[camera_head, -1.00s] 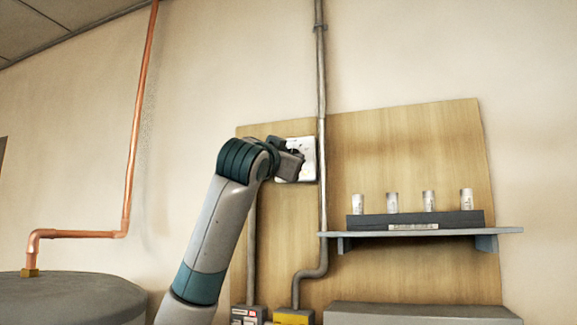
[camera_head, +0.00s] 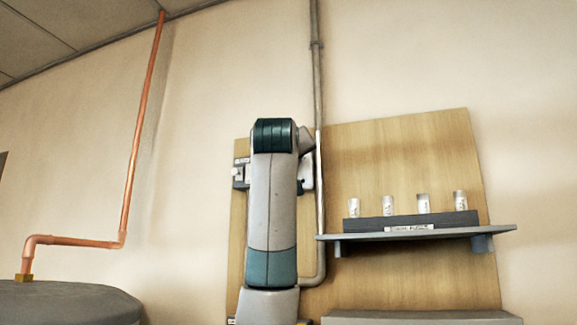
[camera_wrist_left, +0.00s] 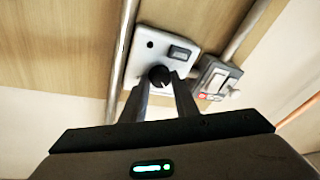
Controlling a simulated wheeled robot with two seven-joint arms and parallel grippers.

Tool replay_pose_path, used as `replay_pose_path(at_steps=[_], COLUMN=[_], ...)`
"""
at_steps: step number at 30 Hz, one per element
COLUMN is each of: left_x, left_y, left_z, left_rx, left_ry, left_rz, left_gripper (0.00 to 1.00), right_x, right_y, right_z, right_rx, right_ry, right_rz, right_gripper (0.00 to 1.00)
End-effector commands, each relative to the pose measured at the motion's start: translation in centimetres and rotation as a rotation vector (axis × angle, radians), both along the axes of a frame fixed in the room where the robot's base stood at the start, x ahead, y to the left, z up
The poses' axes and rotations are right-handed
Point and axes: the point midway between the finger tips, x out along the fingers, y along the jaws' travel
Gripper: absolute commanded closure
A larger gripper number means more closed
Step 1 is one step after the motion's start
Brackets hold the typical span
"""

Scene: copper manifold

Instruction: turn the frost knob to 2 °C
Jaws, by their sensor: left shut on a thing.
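The frost knob (camera_wrist_left: 159,76) is a round black knob with a pale pointer mark, on a white wall plate (camera_wrist_left: 190,68) in the left wrist view. The plate also has a small dark display and a black round spot. My left gripper (camera_wrist_left: 161,84) has its two fingers on either side of the knob and is shut on it. The dial marks are too small to read. In the head view my left arm stands upright in front of the plate (camera_head: 307,172), so only its right edge shows and the knob is hidden. My right gripper is not in view.
A switch box (camera_wrist_left: 217,78) is mounted beside the plate. A grey vertical pipe (camera_head: 317,90) runs close to the plate. A shelf (camera_head: 430,234) with several white cups stands to the right. A copper pipe (camera_head: 140,130) and a tank (camera_head: 65,300) are at the left.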

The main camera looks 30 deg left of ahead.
Motion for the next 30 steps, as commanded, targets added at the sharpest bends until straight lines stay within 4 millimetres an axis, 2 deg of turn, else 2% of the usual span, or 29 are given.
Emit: replay_pose_path(at_steps=[12, 29, 30], left_x=[0.02, -0.01, -0.01], left_y=[-0.10, -0.04, -0.03], left_z=[0.29, 0.29, 0.28], left_rx=[-0.256, -0.300, -0.299], left_ry=[-0.061, -0.073, -0.073], left_rz=[0.000, 0.000, 0.001], left_gripper=[0.95, 0.95, 0.71], right_x=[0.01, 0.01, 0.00], right_y=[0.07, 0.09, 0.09], right_z=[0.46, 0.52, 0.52], right_rx=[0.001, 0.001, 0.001], right_ry=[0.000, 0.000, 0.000], right_rz=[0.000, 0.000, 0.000], right_gripper=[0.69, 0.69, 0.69])
